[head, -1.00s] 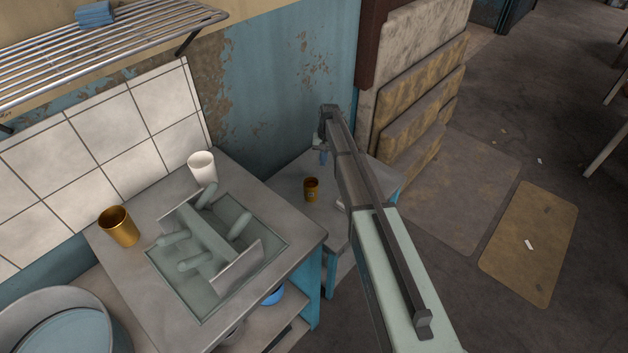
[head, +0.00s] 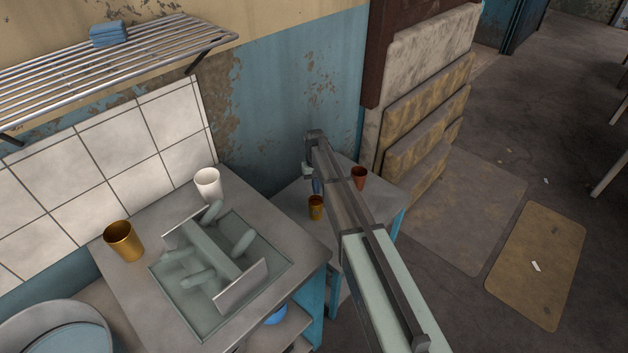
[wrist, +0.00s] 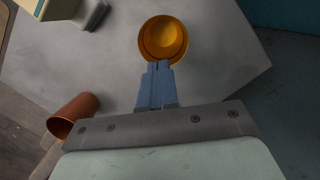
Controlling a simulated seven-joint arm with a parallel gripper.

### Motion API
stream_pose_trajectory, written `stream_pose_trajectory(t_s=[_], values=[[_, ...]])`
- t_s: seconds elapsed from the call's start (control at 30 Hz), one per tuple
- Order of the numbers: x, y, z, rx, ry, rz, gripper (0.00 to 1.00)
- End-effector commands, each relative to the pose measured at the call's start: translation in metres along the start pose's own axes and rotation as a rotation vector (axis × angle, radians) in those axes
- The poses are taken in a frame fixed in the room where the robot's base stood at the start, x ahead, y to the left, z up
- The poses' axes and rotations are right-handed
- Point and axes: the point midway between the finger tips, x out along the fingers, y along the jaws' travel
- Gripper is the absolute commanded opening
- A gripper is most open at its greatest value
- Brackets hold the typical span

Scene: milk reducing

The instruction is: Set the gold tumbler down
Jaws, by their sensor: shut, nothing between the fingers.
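A small gold tumbler (head: 316,208) stands on the grey side table (head: 290,197), partly beside my arm. In the wrist view the gold tumbler (wrist: 163,40) shows its round open mouth just beyond my fingertips. My gripper (wrist: 158,65) is shut with its blue fingers together and nothing between them. Its tips are right at the tumbler's near rim in that view; I cannot tell if they touch. In the head view my gripper (head: 317,186) is mostly hidden by the arm. Another, larger gold tumbler (head: 123,241) stands on the left counter.
A terracotta cup (head: 359,178) is on the side table right of my arm; it also shows in the wrist view (wrist: 75,113). A pale object (wrist: 55,8) lies at that view's upper left. A white cup (head: 208,184) stands by the rack (head: 240,283) on the counter (head: 185,195).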

Motion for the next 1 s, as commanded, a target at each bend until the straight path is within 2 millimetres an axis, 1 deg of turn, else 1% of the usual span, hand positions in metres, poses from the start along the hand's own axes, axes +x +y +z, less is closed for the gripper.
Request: stream_pose_trajectory(t_s=[0.03, 0.2, 0.3, 0.37, 0.5, 0.87, 0.97, 1.0], values=[[0.002, 0.0, 0.014, 0.0, 0.0, 0.0, 0.0], [0.007, 0.0, 0.043, 0.0, 0.0, 0.0, 0.0], [0.009, 0.0, 0.055, 0.0, 0.001, 0.0, 0.0], [0.017, 0.0, 0.048, 0.001, 0.0, 0.0, 0.0], [0.024, 0.0, 0.046, 0.001, 0.001, 0.0, 0.0], [0.026, 0.0, 0.043, 0.0, 0.001, -0.001, 0.0], [0.025, 0.0, 0.032, 0.001, 0.002, -0.001, 0.0], [0.025, 0.0, 0.025, 0.001, 0.003, -0.001, 0.0]])
